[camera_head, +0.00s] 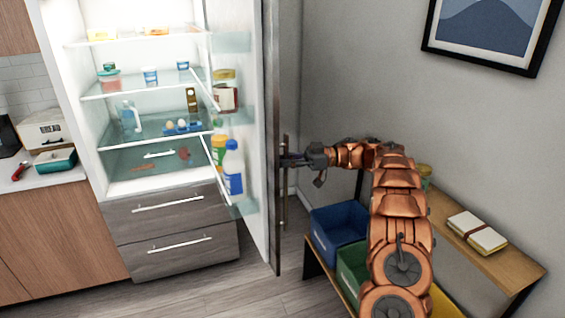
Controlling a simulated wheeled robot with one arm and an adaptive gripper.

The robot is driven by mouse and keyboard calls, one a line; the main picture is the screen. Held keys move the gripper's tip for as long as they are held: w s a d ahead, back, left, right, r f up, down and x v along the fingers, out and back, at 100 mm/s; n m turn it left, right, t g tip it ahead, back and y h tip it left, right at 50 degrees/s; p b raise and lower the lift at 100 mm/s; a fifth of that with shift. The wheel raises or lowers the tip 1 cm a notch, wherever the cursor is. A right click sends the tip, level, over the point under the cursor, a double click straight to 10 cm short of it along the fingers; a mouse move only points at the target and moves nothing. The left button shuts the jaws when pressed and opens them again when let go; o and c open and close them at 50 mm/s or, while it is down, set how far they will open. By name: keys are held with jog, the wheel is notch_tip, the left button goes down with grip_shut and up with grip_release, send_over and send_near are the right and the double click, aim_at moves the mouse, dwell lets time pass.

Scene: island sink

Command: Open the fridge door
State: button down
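The fridge (75,90) stands open at the left, its lit shelves in plain view. Its door (271,120) is swung wide to the right and shows nearly edge-on, with its stocked inner shelves facing the compartment. A long vertical handle (284,205) is on the door's outer face. My gripper (292,160) is at the upper part of this handle, reaching in from the right. The fingertips overlap the handle in the picture. They are small and dark, so I cannot tell whether they are closed around it or only beside it.
Below the fridge compartment are two shut drawers (170,222). A low shelf unit (520,268) with a blue bin (338,222), a green bin (350,268) and books (477,232) stands right of the door, under my arm. Bare floor (235,290) lies before the fridge.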

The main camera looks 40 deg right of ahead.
jog(key=c, duration=1.1)
grip_release()
jog(key=shift+r, duration=0.1)
jog(key=shift+c, duration=0.2)
notch_tip(320, 180, up, 10)
jog(key=shift+w, duration=0.15)
